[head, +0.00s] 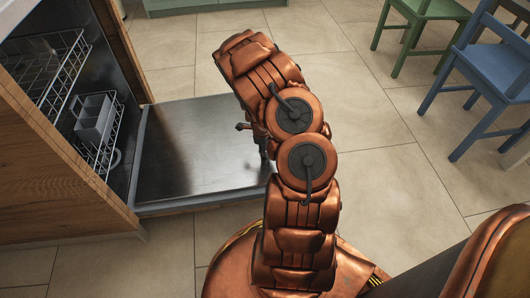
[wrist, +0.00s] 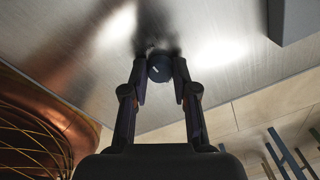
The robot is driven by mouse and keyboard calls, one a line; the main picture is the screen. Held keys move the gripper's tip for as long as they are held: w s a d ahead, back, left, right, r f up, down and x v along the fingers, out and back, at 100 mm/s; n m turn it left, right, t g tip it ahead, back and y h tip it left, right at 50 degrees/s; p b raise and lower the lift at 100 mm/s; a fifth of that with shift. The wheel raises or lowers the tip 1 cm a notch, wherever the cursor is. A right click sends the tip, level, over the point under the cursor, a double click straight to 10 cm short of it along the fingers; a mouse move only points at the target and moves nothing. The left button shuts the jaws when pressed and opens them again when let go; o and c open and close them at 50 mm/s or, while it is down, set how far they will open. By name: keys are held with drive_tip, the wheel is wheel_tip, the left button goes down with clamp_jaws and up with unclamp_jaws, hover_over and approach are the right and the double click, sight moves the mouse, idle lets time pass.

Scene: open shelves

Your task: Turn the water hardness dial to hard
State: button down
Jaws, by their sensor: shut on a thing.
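The water hardness dial (wrist: 160,70) is a small dark round knob with a short pale mark, seen in the wrist view against the brushed metal inner face of the dishwasher door (wrist: 95,60). My gripper (wrist: 160,64) has its two dark fingers on either side of the dial and is shut on it. I cannot read any setting labels around the dial. In the head view the open door (head: 195,150) lies flat, and my arm reaches over its right side. The dial is hidden there behind my arm.
The dishwasher interior on the left holds a wire rack (head: 50,65) and a grey cutlery basket (head: 95,118). A green chair (head: 425,12) and a blue chair (head: 490,75) stand at the upper right. Tiled floor (head: 385,180) is clear between the door and the chairs.

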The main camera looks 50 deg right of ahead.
drive_tip(key=shift+w+m, duration=0.1)
drive_tip(key=shift+m, duration=0.4)
drive_tip(key=shift+b, duration=0.3)
drive_tip(key=c, duration=0.9)
unclamp_jaws()
wheel_tip(320, 180, up, 12)
drive_tip(key=a, duration=0.1)
drive_tip(key=shift+w+a, duration=0.1)
